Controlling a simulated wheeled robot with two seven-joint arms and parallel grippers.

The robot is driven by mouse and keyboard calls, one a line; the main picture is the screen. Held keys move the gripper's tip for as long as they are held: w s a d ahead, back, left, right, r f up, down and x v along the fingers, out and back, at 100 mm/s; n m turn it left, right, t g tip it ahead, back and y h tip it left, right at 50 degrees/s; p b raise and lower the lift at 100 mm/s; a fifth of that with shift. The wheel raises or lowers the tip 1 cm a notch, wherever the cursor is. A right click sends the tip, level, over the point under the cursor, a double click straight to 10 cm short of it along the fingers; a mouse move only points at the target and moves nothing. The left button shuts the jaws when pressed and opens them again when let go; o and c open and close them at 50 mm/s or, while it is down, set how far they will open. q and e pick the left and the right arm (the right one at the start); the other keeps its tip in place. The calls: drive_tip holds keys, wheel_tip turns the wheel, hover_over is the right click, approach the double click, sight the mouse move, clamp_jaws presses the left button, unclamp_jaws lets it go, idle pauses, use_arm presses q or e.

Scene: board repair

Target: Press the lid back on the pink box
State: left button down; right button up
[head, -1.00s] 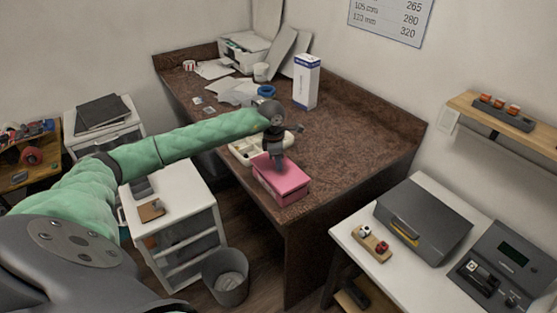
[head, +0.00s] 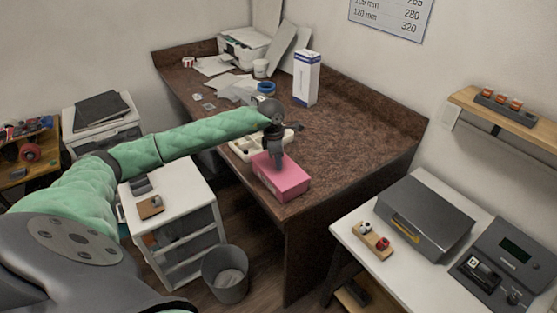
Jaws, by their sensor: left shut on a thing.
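The pink box (head: 285,182) stands near the front edge of the brown desk, with its lighter pink lid (head: 288,171) on top. Whether the lid sits fully flush is too small to tell. My left gripper (head: 277,162) points straight down over the back left part of the lid. Its fingers are shut and their tips reach the lid, covering part of it. What is between the fingers is hidden. My right gripper is not in the view.
A cream compartment tray (head: 244,148) lies just behind the box. A white and blue carton (head: 306,78) and a blue tape roll (head: 266,88) stand farther back. The desk right of the box is clear. A waste bin (head: 226,276) stands on the floor.

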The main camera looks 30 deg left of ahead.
use_arm(q)
drive_tip(key=shift+b, duration=0.45)
idle(0.6)
drive_tip(key=shift+b, duration=0.85)
idle(1.1)
drive_tip(key=shift+f+b, duration=0.85)
drive_tip(key=shift+f, duration=0.05)
idle(0.8)
drive_tip(key=c, duration=0.7)
unclamp_jaws()
drive_tip(key=shift+r, duration=0.1)
drive_tip(key=shift+r+p, duration=0.65)
drive_tip(key=shift+r, duration=2.8)
